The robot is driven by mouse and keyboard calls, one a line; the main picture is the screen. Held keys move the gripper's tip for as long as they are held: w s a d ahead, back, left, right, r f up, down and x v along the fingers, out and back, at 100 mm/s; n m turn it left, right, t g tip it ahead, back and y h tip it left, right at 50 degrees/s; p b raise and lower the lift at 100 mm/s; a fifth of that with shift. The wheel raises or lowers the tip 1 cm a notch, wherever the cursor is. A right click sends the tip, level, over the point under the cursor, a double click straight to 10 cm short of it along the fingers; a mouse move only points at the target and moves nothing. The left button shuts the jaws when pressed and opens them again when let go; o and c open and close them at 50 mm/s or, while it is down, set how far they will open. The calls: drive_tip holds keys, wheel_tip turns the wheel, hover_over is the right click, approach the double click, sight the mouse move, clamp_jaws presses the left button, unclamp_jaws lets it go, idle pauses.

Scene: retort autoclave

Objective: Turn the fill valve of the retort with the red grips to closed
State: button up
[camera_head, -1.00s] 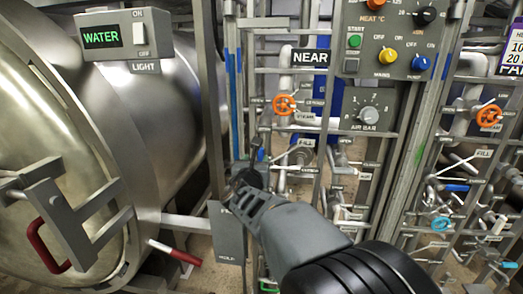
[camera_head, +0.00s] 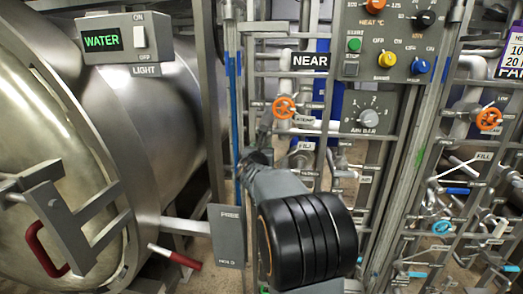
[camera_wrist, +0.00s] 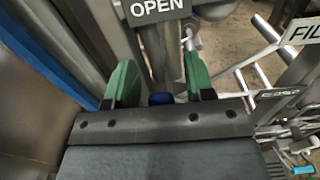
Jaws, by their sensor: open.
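The retort door with the red grip (camera_head: 47,249) fills the left of the head view. My gripper (camera_wrist: 161,76) is open in the wrist view, its two green fingers spread apart. A small blue piece (camera_wrist: 160,99) shows between them, in front of a grey upright bar; it looks like a lever's grip, and I cannot tell whether the fingers touch it. An OPEN plate (camera_wrist: 157,9) sits just above. A FILL plate (camera_wrist: 304,32) is cut off at the right, with a smaller, partly readable plate (camera_wrist: 280,93) below. In the head view my wrist hides most of the valve area.
A second pipe rack with its own FILL plate (camera_head: 484,156) and blue lever (camera_head: 458,191) stands at the right. An orange steam wheel (camera_head: 284,108) is close above my wrist. A grey upright post with a blue strip (camera_wrist: 45,48) runs close along the left of my gripper.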

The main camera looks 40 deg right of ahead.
drive_tip(key=shift+c, duration=0.2)
clamp_jaws()
drive_tip(key=shift+f+b, duration=0.1)
drive_tip(key=shift+b, duration=0.25)
